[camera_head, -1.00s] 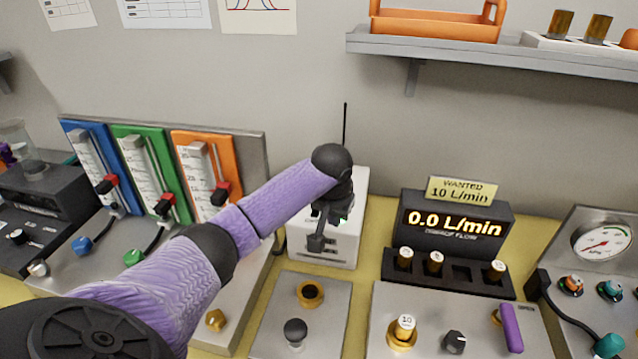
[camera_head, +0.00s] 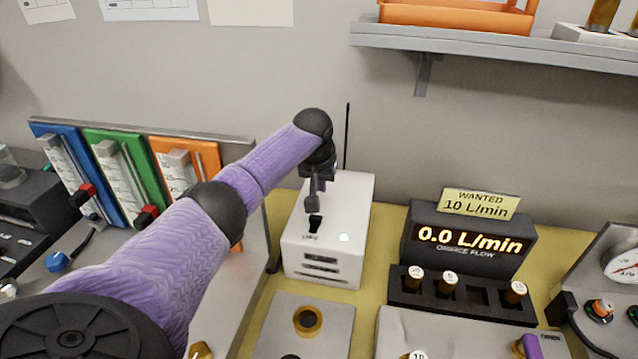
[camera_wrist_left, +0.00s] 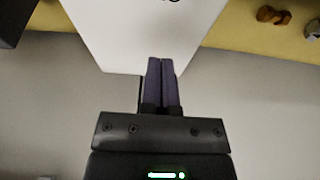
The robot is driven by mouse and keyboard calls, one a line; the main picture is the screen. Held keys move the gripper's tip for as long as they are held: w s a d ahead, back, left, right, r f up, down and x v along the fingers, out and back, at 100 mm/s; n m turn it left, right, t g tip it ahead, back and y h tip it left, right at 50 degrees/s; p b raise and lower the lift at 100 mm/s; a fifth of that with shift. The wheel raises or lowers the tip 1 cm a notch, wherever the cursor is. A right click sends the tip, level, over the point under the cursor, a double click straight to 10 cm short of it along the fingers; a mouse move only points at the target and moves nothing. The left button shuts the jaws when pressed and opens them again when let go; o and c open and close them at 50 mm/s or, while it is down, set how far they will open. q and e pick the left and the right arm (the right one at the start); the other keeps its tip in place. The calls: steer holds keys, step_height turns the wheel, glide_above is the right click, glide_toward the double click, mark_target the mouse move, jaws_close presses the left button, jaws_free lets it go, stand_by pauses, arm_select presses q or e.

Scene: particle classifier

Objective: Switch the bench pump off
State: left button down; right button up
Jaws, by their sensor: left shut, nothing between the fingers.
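The bench pump is a white box (camera_head: 352,225) at the back of the bench in the head view. A black switch (camera_head: 315,223) stands on its top near the left side, with a small pale round light (camera_head: 344,238) to the right of it. My left gripper (camera_head: 312,205) is shut and empty, just above and behind the switch; I cannot tell whether it touches it. My right gripper is not in view.
The flow display (camera_head: 468,243) reads 0.0 L/min, right of the pump, under a WANTED 10 L/min sign (camera_head: 478,204). A thin black rod (camera_head: 347,137) rises behind the pump. Blue, green and orange flowmeters (camera_head: 128,178) stand at left. A shelf (camera_head: 500,48) hangs above.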

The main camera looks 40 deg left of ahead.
mark_target(315, 221)
arm_select(q)
steer(key=b+x, duration=0.3)
steer(key=x, duration=0.2)
steer(key=shift+f, duration=0.35)
steer(key=s+p, duration=0.1)
steer(key=s+d+r+p, duration=0.1)
steer(key=shift+s+d+r+p, duration=0.15)
steer(key=shift+s+p, duration=0.15)
steer(key=shift+s, duration=0.1)
steer(key=shift+s+d, duration=0.35)
steer(key=shift+s, duration=0.1)
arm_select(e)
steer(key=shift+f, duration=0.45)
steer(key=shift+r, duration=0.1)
arm_select(q)
steer(key=s+p, duration=0.1)
steer(key=p, duration=0.1)
steer(key=s+d+p, duration=0.1)
steer(key=p, duration=0.1)
steer(key=shift+s+d+r, duration=0.15)
steer(key=shift+s, duration=0.1)
steer(key=shift+f, duration=0.35)
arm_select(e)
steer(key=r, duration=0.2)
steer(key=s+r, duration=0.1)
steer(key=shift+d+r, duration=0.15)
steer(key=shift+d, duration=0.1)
